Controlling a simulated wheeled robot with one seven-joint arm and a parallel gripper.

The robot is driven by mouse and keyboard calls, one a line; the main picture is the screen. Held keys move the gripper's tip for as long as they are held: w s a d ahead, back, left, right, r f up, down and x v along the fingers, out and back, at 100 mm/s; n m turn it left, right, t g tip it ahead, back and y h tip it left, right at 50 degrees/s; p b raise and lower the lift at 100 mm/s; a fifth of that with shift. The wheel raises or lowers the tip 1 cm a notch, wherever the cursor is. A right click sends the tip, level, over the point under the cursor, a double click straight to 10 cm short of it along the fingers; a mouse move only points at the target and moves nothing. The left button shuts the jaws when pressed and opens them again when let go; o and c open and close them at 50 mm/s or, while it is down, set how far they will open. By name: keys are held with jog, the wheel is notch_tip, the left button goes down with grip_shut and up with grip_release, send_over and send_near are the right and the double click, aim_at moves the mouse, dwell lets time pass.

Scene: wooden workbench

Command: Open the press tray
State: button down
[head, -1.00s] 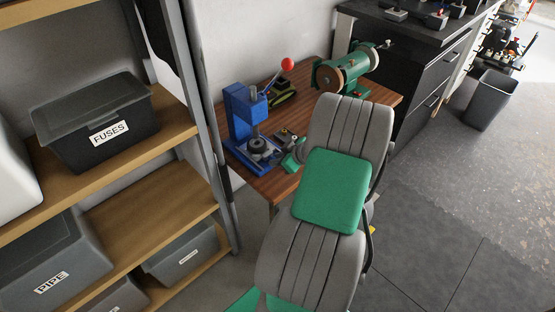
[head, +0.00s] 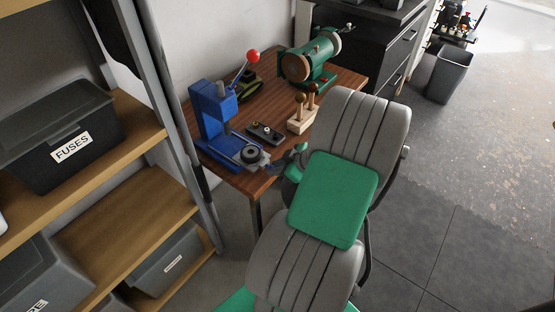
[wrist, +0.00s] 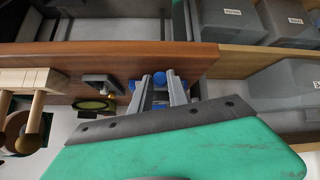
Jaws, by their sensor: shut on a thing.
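The blue press (head: 210,112), with a red-knobbed lever, stands at the left end of the wooden workbench. Its grey tray (head: 240,149), carrying a black ring (head: 250,154), sticks out from under the ram towards the front edge of the bench. My gripper (head: 276,168) is at the tray's outer end, shut on it. The exact grip is partly hidden by the green and grey hand. In the wrist view, the two grey fingers (wrist: 160,94) close in by the bench edge, with blue press parts (wrist: 158,77) beyond them.
A wooden block with pegs (head: 300,122) and a small dark plate (head: 265,133) stand right of the press. A green grinder (head: 312,60) is at the back. A shelf with bins (head: 72,140) flanks the left.

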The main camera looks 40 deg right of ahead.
jog(key=c, duration=1.3)
grip_release()
jog(key=shift+o, duration=0.2)
jog(key=v, duration=0.8)
